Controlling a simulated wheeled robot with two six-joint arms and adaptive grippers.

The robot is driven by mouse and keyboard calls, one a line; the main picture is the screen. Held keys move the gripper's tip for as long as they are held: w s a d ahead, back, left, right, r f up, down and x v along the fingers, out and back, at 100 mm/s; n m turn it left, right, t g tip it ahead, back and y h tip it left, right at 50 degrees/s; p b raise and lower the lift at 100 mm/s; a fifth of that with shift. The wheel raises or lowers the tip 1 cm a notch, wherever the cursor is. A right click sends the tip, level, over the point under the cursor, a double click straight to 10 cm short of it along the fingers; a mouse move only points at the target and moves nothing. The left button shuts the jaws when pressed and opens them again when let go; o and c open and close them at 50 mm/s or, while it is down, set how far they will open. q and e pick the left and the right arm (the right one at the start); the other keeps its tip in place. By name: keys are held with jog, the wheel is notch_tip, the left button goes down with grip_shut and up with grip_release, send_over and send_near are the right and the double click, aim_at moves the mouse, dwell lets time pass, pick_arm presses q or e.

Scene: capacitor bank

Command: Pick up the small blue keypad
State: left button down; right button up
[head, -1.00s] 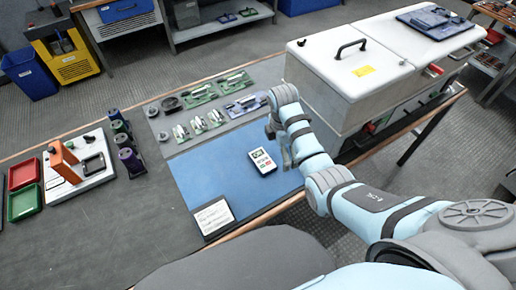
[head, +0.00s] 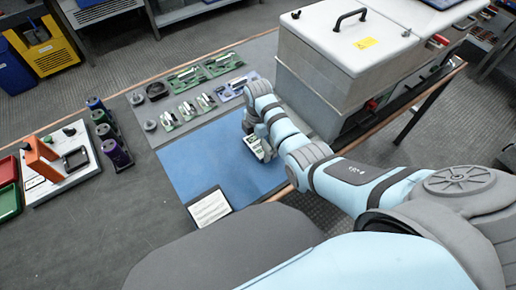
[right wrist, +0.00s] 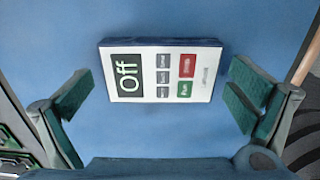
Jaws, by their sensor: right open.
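In the head view the keypad (head: 262,152) is partly hidden by my right gripper (head: 256,142). In the right wrist view the gripper's green-padded fingers (right wrist: 159,96) stand wide apart, one on each side of the keypad, with gaps between pads and keypad. My left gripper is not in view.
Small circuit boards (head: 190,75) lie behind the mat. A paper card (head: 209,207) lies at its front left edge. Several dark cylinders (head: 112,150) and an orange-handled fixture (head: 45,160) stand at left.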

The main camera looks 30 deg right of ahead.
jog(key=c, duration=1.2)
jog(key=shift+o, duration=0.2)
notch_tip(320, 180, up, 15)
jog(key=p, duration=0.5)
notch_tip(320, 180, up, 5)
jog(key=p, duration=0.5)
send_over(258, 144)
jog(key=shift+s+r, duration=0.15)
